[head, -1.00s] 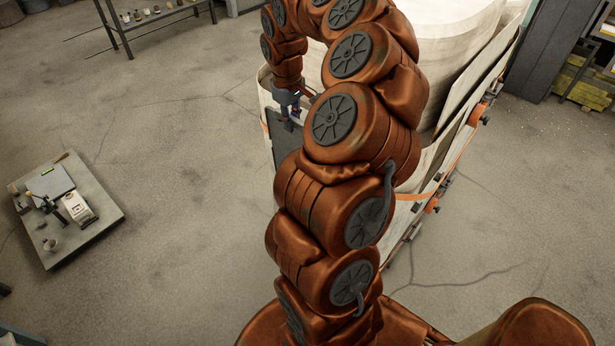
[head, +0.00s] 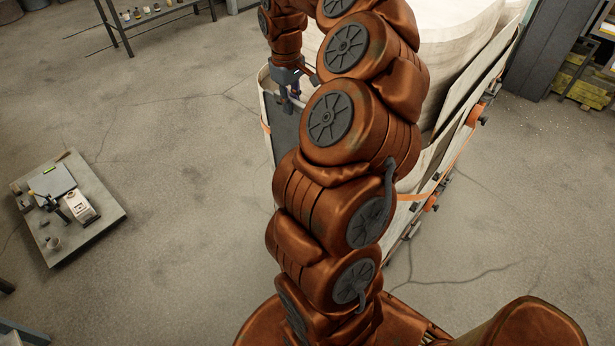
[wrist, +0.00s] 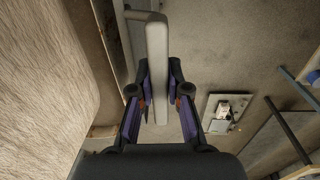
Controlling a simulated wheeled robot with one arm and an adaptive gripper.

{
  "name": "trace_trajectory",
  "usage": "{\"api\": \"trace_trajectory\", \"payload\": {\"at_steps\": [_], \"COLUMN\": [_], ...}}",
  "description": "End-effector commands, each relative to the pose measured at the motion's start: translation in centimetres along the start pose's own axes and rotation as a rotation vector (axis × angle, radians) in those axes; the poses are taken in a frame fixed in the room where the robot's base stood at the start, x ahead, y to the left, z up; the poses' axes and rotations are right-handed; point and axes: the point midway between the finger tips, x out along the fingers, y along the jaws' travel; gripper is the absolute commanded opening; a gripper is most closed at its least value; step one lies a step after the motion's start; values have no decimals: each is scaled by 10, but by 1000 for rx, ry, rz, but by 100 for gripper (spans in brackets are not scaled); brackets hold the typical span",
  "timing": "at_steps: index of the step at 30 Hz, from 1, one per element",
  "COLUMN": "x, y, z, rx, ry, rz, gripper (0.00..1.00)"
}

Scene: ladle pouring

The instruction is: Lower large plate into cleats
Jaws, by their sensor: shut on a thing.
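The large plate shows as a dark grey panel (head: 285,132) at the near left side of the big cream vessel, partly hidden behind my arm. In the wrist view the plate (wrist: 157,50) is a pale slab seen edge-on between the fingers. My gripper (head: 287,100) is at the plate's top edge. In the wrist view my gripper (wrist: 159,84) is shut on it, with a finger on each side. The plate hangs close beside the vessel wall; I cannot tell whether they touch. The cleats that would take this plate are not clearly visible.
The big cream vessel (head: 465,45) fills the upper middle; orange fittings (head: 432,203) line its right side. A low grey platform (head: 95,225) with small items stands on the left. A shelf rack (head: 150,18) is at upper left. Open floor lies between.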

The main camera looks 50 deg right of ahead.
Motion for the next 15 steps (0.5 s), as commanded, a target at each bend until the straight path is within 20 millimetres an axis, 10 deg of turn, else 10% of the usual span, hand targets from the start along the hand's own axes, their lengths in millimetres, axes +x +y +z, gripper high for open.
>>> {"api": "trace_trajectory", "payload": {"at_steps": [15], "x": [-38], "y": [4], "z": [-1], "rx": [2], "ry": [6], "rz": [5], "gripper": [0]}}
